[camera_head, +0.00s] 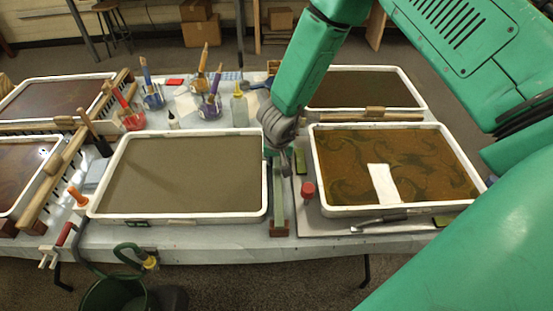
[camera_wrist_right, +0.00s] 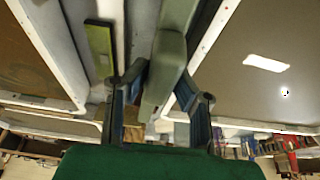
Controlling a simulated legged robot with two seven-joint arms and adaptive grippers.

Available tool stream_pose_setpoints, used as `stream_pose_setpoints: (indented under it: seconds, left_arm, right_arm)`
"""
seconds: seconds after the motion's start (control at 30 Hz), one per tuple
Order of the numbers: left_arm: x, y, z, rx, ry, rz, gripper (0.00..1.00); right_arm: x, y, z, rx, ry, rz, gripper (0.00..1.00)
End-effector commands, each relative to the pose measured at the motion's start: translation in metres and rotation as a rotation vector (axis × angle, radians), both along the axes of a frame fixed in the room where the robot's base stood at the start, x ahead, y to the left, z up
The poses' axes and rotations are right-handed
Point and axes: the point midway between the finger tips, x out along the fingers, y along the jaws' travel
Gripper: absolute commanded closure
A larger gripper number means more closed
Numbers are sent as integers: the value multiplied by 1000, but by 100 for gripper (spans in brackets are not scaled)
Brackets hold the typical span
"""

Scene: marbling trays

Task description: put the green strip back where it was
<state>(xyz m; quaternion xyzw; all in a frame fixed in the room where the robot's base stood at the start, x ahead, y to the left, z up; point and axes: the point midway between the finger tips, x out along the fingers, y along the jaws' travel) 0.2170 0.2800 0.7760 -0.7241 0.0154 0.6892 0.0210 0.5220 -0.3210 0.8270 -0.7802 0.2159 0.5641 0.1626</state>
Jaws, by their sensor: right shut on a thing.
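A long, pale grey-green strip (camera_head: 278,190) runs front to back in the gap between the plain grey-brown tray (camera_head: 265,192) and the marbled tray (camera_head: 315,165). My right gripper (camera_head: 285,160) comes down at the far end of this gap and is shut on the strip. In the right wrist view the pale green strip (camera_wrist_right: 169,60) passes between the two fingers. A shorter, brighter green strip (camera_head: 300,161) lies beside the marbled tray's left wall, apart from the fingers; it also shows in the wrist view (camera_wrist_right: 100,45). My left gripper is out of view.
A brown-red block (camera_head: 279,229) sits at the strip's near end. A red-capped jar (camera_head: 307,191) stands close to its right. A bottle (camera_head: 239,108) and brush cups (camera_head: 210,106) stand behind. The gap between the tray walls is narrow.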

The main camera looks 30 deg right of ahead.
Motion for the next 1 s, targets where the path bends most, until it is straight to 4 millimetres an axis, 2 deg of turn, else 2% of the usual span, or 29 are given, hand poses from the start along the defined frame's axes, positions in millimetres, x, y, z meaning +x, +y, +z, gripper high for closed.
stream_pose_setpoints:
  seconds: [0.03,0.1,0.47,0.57,0.9,1.0]
  left_arm:
    - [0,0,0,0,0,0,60]
    - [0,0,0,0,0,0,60]
    - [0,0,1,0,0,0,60]
    - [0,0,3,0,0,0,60]
    - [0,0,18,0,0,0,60]
    - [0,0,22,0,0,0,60]
  right_arm:
    - [0,0,-1,0,0,1,76]
    - [0,0,-1,0,0,1,58]
    - [0,0,3,0,0,0,58]
    - [-3,2,15,0,-1,0,58]
    - [-22,13,84,0,-1,0,58]
    - [-27,15,99,-1,-1,1,58]
